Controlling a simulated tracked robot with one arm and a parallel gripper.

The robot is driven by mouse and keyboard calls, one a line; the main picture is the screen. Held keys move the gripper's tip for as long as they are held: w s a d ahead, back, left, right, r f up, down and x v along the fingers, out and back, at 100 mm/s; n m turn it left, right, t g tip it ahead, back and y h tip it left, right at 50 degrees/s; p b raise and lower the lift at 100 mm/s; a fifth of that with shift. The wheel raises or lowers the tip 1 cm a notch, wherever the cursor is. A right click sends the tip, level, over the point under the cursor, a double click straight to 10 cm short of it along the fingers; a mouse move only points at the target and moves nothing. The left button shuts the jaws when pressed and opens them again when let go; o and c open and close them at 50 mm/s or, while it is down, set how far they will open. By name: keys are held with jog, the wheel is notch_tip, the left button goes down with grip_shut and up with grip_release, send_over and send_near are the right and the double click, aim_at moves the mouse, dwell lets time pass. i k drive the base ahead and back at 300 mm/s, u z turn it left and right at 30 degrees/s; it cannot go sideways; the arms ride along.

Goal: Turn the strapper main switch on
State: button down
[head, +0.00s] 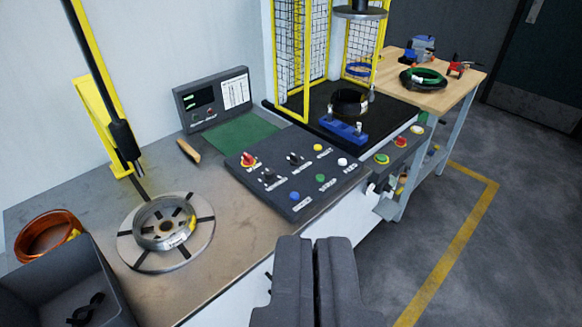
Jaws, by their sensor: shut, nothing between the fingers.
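A dark sloped control panel (292,172) sits on the bench in the middle of the view. At its left it has a red knob on a yellow base (249,160), beside two black rotary knobs, one nearer (268,177) and one farther (294,159). The labels are too small to read, so I cannot tell which is the main switch or how it is set. My gripper (314,240) is at the bottom centre, in front of and apart from the panel. Its two dark fingers are shut with nothing between them.
Several coloured push buttons (318,147) fill the panel's right part. A display box (211,98) stands behind. A round turntable (140,252) with a ring is at left, near a grey bin (75,277). A yellow-framed mesh cage (302,50) rises behind. The floor at right is clear.

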aim_at(249, 161)
jog(key=z, duration=0.3)
jog(key=i, duration=1.85)
jog(key=u, duration=0.2)
